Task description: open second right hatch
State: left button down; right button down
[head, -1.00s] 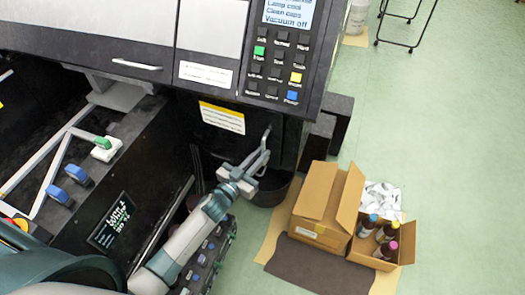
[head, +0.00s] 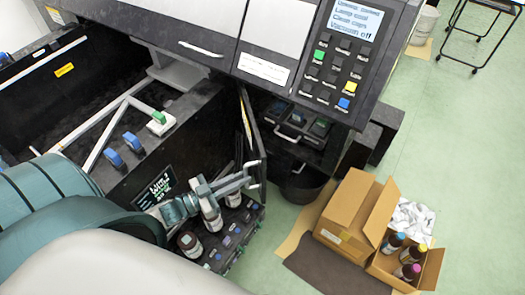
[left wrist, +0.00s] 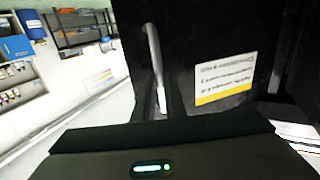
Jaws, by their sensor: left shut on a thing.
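The hatch (head: 246,125) is a black door on the machine's front, swung outward and seen nearly edge-on in the head view. Its inner compartment (head: 300,120) shows dark units with blue and green labels. My left gripper (head: 252,178) is shut on the hatch's handle at the door's outer edge. In the left wrist view the grey bar handle (left wrist: 153,60) runs down behind the gripper's dark body, and the hatch's white and yellow label (left wrist: 225,78) faces me. The fingertips are hidden there. My right gripper is not in view.
A keypad panel (head: 338,75) overhangs on the right. A dark bin (head: 303,186) stands below the compartment. Ink bottles (head: 190,243) stand on a low tray beneath my left arm.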

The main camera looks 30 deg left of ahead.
pick_arm(q)
jog(key=a, duration=0.1)
jog(key=s+a, duration=0.1)
jog(key=a, duration=0.3)
jog(key=shift+s+a+r, duration=0.1)
jog(key=shift+s+r, duration=0.2)
jog(key=shift+r, duration=0.05)
jog(key=c, duration=1.9)
grip_release()
jog(key=shift+o, duration=0.5)
jog(key=shift+w+f, duration=0.3)
jog(key=shift+w, duration=0.05)
jog(key=shift+s, duration=0.15)
jog(key=shift+s, duration=0.15)
